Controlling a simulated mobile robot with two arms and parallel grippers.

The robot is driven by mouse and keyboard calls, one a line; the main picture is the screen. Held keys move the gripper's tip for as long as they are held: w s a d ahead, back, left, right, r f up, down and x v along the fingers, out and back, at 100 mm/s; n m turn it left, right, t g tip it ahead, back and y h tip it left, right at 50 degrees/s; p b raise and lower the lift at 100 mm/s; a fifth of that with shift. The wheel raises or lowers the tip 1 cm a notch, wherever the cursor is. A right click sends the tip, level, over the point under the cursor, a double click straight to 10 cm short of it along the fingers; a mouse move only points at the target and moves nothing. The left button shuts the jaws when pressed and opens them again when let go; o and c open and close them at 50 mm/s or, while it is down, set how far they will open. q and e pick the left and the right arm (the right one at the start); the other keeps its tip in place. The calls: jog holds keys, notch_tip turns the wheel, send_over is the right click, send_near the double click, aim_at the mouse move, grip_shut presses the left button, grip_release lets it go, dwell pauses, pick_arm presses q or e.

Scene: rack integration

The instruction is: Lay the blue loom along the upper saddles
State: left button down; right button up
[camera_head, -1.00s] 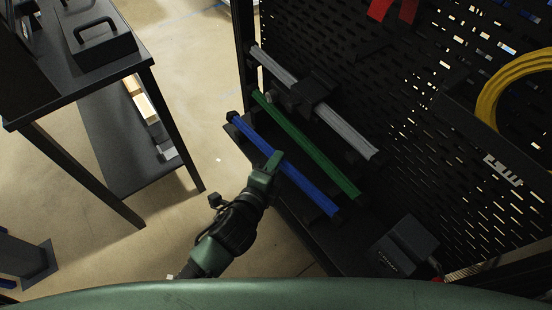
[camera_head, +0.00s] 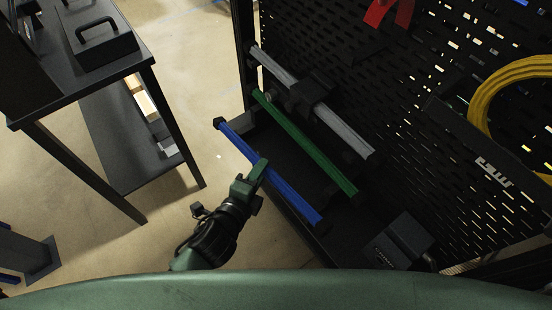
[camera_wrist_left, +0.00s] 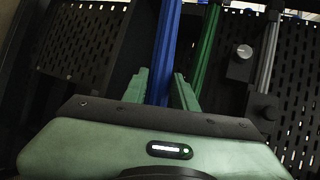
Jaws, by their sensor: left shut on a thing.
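The blue loom (camera_head: 291,192) is a long straight bundle with dark ends. My left gripper (camera_head: 261,169) is shut on it near its middle. In the left wrist view the blue loom (camera_wrist_left: 166,50) runs between the two green fingers (camera_wrist_left: 160,88). The loom slants from upper left to lower right in the head view, on the near side of the green loom (camera_head: 310,147) and apart from it. The grey loom (camera_head: 313,98) lies farther back. I cannot make out the saddles clearly. My right gripper is not in view.
A black perforated panel (camera_head: 420,95) stands behind the looms, with a coiled yellow cable (camera_head: 490,88) and red pieces (camera_head: 378,14) on it. A dark box (camera_head: 400,241) sits at the lower right. A black table (camera_head: 90,70) stands at the left; bare floor lies between.

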pick_arm(q)
jog(key=shift+s+a+r+p, duration=0.1)
jog(key=shift+s+a+p, duration=0.1)
jog(key=shift+s+a, duration=0.65)
jog(key=shift+s+a+r+p, duration=0.15)
jog(key=shift+s+a, duration=0.35)
jog(key=shift+a, duration=0.55)
jog(key=shift+f, duration=0.1)
